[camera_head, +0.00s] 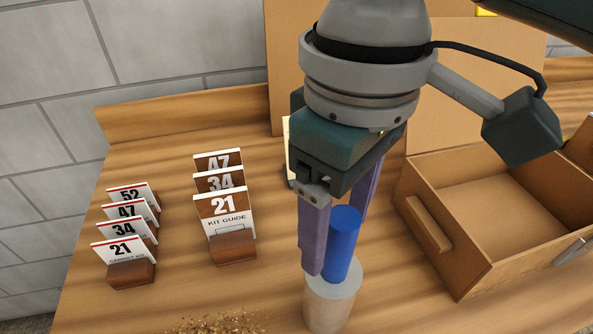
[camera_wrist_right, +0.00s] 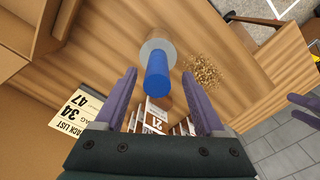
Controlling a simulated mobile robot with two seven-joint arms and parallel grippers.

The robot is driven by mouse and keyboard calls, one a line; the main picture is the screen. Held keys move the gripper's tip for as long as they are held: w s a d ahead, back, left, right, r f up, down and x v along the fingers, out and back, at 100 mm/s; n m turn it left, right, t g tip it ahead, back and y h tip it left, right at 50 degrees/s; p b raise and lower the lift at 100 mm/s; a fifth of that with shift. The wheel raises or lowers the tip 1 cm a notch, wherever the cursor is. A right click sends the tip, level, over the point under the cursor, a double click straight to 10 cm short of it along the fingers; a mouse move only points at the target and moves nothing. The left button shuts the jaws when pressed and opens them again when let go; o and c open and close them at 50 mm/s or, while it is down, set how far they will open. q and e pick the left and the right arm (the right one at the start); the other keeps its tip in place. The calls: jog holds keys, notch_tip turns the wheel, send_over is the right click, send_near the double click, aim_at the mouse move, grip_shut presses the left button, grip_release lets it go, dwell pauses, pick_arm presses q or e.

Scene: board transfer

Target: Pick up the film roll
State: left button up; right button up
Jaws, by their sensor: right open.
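The film roll (camera_head: 330,303) stands on the wooden table at the bottom middle of the head view. It has a pale round body and a blue upright handle (camera_head: 343,238). My right gripper (camera_head: 337,246) points down over it, with its purple fingers apart on either side of the blue handle. In the right wrist view the handle (camera_wrist_right: 157,84) lies between the open fingers (camera_wrist_right: 159,74), with gaps showing on both sides. Purple fingers of my left gripper (camera_wrist_right: 303,108) show at the right edge of the wrist view; their opening is unclear.
An open cardboard box (camera_head: 438,225) stands to the right. Numbered cards in wooden holders (camera_head: 232,248) stand to the left, with another row (camera_head: 130,272) further left. Brown crumbs (camera_head: 215,324) lie left of the roll. A pack list card (camera_wrist_right: 70,118) stands near the cardboard.

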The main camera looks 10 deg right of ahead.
aim_at(339, 255)
jog(key=f, duration=0.5)
jog(key=shift+s+d+f, duration=0.1)
jog(key=shift+d+f, duration=0.05)
jog(key=shift+d, duration=0.15)
jog(key=shift+c, duration=0.4)
grip_shut()
dwell(0.6)
